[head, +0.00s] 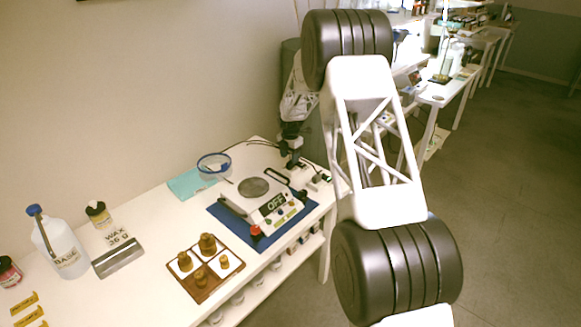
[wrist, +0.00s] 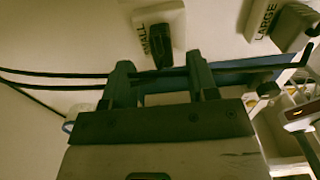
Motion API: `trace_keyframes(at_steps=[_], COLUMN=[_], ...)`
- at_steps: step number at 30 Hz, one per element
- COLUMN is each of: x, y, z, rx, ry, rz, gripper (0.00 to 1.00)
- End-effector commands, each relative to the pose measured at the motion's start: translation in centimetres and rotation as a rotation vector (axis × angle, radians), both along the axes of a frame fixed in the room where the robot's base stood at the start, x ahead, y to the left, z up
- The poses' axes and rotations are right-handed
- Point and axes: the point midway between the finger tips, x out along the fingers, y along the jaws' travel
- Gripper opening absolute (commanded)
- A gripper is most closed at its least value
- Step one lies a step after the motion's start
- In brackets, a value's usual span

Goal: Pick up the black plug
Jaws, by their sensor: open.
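A black plug (wrist: 163,48) stands on a light socket block (wrist: 172,16) labelled SMALL in the wrist view, beside the lettering. My gripper (wrist: 161,75) is open and empty, with one finger to the left and one to the right of the plug's line. The plug lies just past the fingertips in the picture; the height gap is hard to tell. In the head view my gripper (head: 292,158) is over the far right end of the white table, and the plug there is too small to make out surely.
A second block labelled LARGE (wrist: 263,18) is at the right of the wrist view. Dark cables (wrist: 50,80) run past the fingers. In the head view a hotplate device (head: 262,203) reading OFF stands on a blue mat (head: 222,213), close to my gripper.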

Motion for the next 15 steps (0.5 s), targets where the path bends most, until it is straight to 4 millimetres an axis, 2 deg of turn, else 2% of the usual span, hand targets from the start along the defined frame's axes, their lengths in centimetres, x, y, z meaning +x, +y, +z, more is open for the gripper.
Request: trace_keyframes(at_steps=[9,15], x=[-0.1,-0.1], y=[-0.2,-0.2], z=[-3.3,-3.9], rx=[0.000,0.001], ry=[0.001,-0.001], rz=[0.000,0.000], gripper=[0.53,0.53])
